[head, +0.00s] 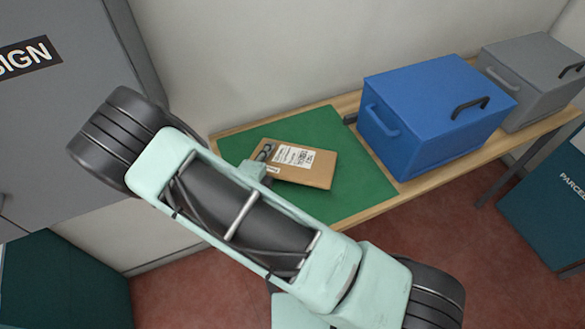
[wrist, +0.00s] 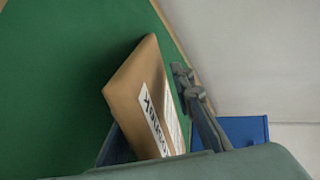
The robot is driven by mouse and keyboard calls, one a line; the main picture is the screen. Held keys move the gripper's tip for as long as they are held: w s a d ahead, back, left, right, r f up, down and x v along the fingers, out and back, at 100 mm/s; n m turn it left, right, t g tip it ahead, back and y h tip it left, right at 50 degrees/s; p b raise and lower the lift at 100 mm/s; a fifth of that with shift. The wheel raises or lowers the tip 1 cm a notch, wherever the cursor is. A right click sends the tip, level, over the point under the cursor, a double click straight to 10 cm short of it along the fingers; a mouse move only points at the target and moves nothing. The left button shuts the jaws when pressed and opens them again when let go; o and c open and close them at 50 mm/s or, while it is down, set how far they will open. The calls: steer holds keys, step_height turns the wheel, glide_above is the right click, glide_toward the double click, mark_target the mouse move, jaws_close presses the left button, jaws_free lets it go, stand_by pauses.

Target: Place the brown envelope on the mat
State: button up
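The brown envelope (head: 315,170) is a flat, box-like packet with white printed labels. In the head view it is over the middle of the green mat (head: 355,195); I cannot tell whether it touches the mat. My gripper (head: 264,158) is at its left end, partly hidden by my arm. In the wrist view the envelope (wrist: 132,82) stands between the two fingers of my gripper (wrist: 155,115), one on each side, and they look closed on it. Its lower end is hidden behind my gripper. The mat (wrist: 55,75) fills the left of that view.
A blue lidded box (head: 430,115) with handles stands on the wooden counter (head: 425,180) just right of the mat. A grey box (head: 530,80) is beyond it. A wall runs behind the counter. A grey cabinet (head: 60,120) is at the left. The mat around the envelope looks clear.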

steer(key=p+v, duration=0.3)
steer(key=v, duration=0.4)
steer(key=shift+r, duration=0.1)
steer(key=shift+s+a, duration=0.15)
steer(key=shift+s, duration=0.3)
step_height(320, 180, up, 7)
steer(key=s+p, duration=0.2)
steer(key=p, duration=0.4)
steer(key=shift+s+a, duration=0.35)
steer(key=shift+a, duration=0.05)
steer(key=shift+r, duration=0.1)
